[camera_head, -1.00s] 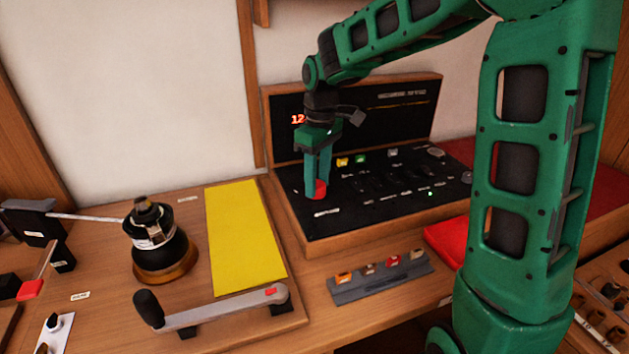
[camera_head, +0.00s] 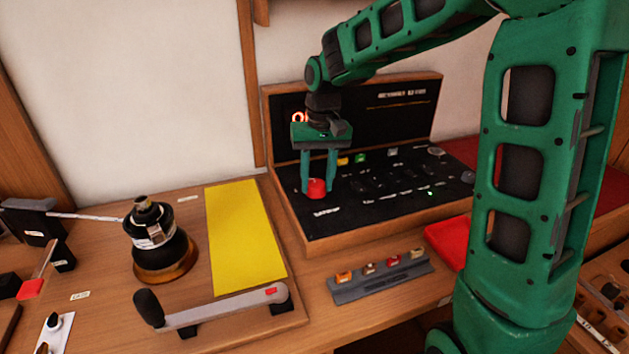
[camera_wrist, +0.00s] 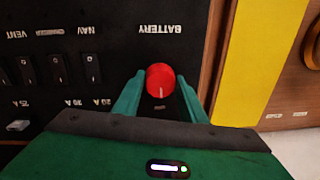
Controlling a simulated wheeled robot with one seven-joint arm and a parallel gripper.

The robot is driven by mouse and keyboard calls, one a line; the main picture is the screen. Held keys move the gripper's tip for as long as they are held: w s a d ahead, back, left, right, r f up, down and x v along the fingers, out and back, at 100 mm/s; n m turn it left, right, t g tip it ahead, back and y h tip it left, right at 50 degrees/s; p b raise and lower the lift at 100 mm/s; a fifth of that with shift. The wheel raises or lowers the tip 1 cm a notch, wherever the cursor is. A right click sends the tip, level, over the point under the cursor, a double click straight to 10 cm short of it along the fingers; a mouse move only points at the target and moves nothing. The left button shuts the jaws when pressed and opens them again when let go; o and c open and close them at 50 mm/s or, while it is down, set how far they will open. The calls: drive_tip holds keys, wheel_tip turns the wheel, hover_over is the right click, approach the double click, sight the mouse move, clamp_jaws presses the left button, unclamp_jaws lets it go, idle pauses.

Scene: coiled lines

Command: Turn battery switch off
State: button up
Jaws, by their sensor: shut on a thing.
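The battery switch is a red round knob (camera_head: 317,187) at the left front of the black panel (camera_head: 375,208). In the wrist view the red knob (camera_wrist: 160,80) has a pale pointer mark and sits below the BATTERY label (camera_wrist: 160,28), which reads upside down. My gripper (camera_head: 318,180) points down over the knob, with a green finger on either side. It is shut on the knob.
Rocker switches (camera_wrist: 90,68) marked NAV and others stand beside the knob. The wooden box rim (camera_head: 350,246) borders the panel. A yellow sheet (camera_head: 243,235), a black-and-brass winch (camera_head: 160,240) and a grey crank handle (camera_head: 215,313) are at left. A small fuse rack (camera_head: 380,278) lies in front.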

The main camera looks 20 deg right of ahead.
sight(319, 183)
drive_tip(key=shift+m, duration=0.3)
drive_tip(key=o, duration=1.1)
drive_tip(key=shift+c, duration=0.2)
drive_tip(key=shift+r, duration=0.15)
wheel_tip(319, 183, up, 10)
drive_tip(key=shift+d+r, duration=0.25)
drive_tip(key=shift+d, duration=0.05)
